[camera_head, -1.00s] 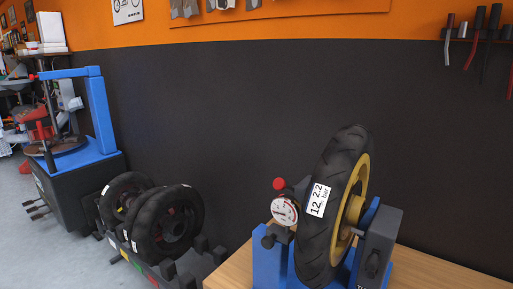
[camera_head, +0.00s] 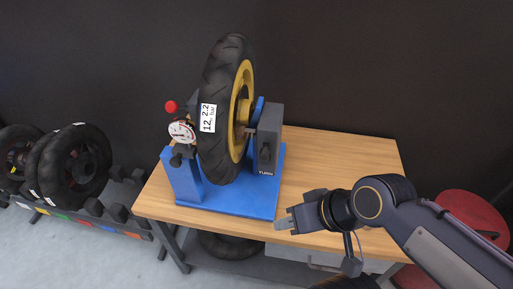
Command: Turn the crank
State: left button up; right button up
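A wheel with a black tire (camera_head: 222,110) and a yellow rim stands upright in a blue stand (camera_head: 230,200) on the wooden workbench. On its right side is a dark grey housing (camera_head: 270,120) marked "TURN", with a black crank (camera_head: 266,157) on its front. My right gripper (camera_head: 280,222) is in front of and below the crank, near the bench's front edge, apart from the crank and touching nothing that I can see. Its fingers point left; whether they are open is too small to tell. My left gripper is not in view.
A round gauge (camera_head: 181,131) and a red knob (camera_head: 171,106) sit left of the wheel. The wooden bench (camera_head: 345,160) is clear right of the stand. A red round object (camera_head: 470,215) is at the far right. A rack of tires (camera_head: 75,160) stands on the left.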

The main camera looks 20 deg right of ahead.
aim_at(265, 156)
jog(key=i+j+z, duration=0.1)
jog(key=j+z, duration=0.25)
jog(key=j, duration=0.3)
jog(key=j+z, duration=0.4)
jog(key=j, duration=0.25)
